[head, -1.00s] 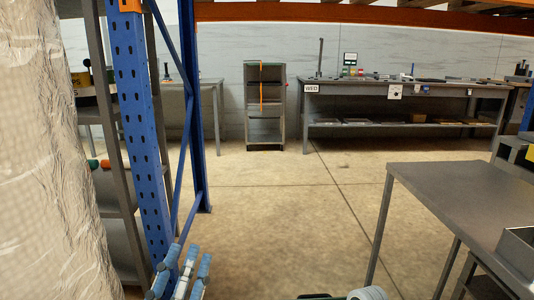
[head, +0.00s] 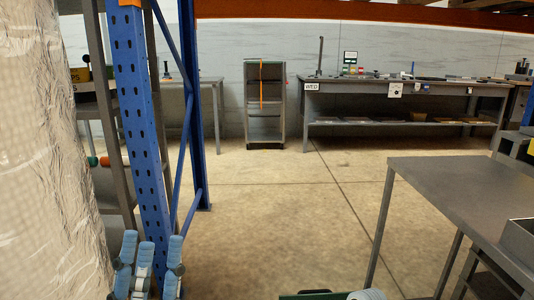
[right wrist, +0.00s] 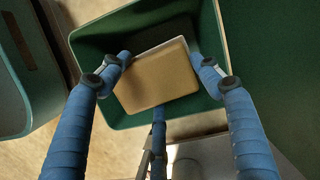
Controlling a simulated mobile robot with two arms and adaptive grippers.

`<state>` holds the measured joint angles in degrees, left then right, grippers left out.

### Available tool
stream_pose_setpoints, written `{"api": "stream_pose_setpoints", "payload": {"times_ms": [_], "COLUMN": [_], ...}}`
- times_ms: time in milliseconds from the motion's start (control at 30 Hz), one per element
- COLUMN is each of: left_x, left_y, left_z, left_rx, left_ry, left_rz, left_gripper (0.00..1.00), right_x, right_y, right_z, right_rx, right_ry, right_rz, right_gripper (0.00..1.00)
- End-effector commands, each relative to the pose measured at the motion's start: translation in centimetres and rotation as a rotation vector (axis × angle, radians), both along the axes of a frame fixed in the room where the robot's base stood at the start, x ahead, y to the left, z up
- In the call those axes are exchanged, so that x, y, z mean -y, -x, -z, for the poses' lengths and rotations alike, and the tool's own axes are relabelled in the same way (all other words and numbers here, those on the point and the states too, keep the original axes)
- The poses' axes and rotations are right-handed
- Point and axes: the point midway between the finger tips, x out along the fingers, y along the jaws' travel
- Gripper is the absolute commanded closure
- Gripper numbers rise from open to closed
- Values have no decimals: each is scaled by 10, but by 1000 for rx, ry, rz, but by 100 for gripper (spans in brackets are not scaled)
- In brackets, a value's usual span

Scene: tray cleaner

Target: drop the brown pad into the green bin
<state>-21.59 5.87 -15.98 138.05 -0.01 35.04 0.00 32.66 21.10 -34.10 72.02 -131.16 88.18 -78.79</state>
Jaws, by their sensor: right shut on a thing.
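In the right wrist view the brown pad (right wrist: 157,78) is flat and roughly rectangular, with a pale far edge. My right gripper (right wrist: 163,70) is shut on it, with blue fingers at its left and right edges and a third below. The pad is over the open mouth of the green bin (right wrist: 92,52), whose walls surround it in the picture. How deep it sits cannot be told. In the head view my left gripper (head: 148,262) is at the lower left, its blue fingers upright, apart and empty. A dark green edge shows at the bottom.
A teal container (right wrist: 25,70) stands left of the bin in the right wrist view. In the head view a blue rack post (head: 140,130) and a wrapped load (head: 50,180) are close on the left, and a grey table (head: 460,190) is on the right.

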Motion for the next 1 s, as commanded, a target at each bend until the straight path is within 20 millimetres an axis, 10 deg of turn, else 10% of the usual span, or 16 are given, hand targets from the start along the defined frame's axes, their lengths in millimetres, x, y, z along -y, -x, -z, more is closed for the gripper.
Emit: {"api": "stream_pose_setpoints", "payload": {"times_ms": [100, 133, 233, 667, 1000], "left_x": [0, 0, 0, 0, 0], "left_y": [0, 0, 0, -1, -1], "left_z": [0, 0, 0, 1, 0], "left_rx": [0, 0, 0, -4, -3], "left_ry": [0, 0, 0, 0, -1], "left_rz": [0, 0, 0, 0, 0], "left_gripper": [64, 64, 64, 64, 64], "right_x": [0, 0, 0, 3, 21], "right_y": [0, 0, 0, -1, -6], "right_z": [0, 0, 0, -9, -75], "right_rx": [0, 0, 0, 2, 4], "right_ry": [0, -1, -1, 1, 1], "right_rz": [0, 0, 0, 0, 0], "right_gripper": [64, 34, 15, 14, 14]}}
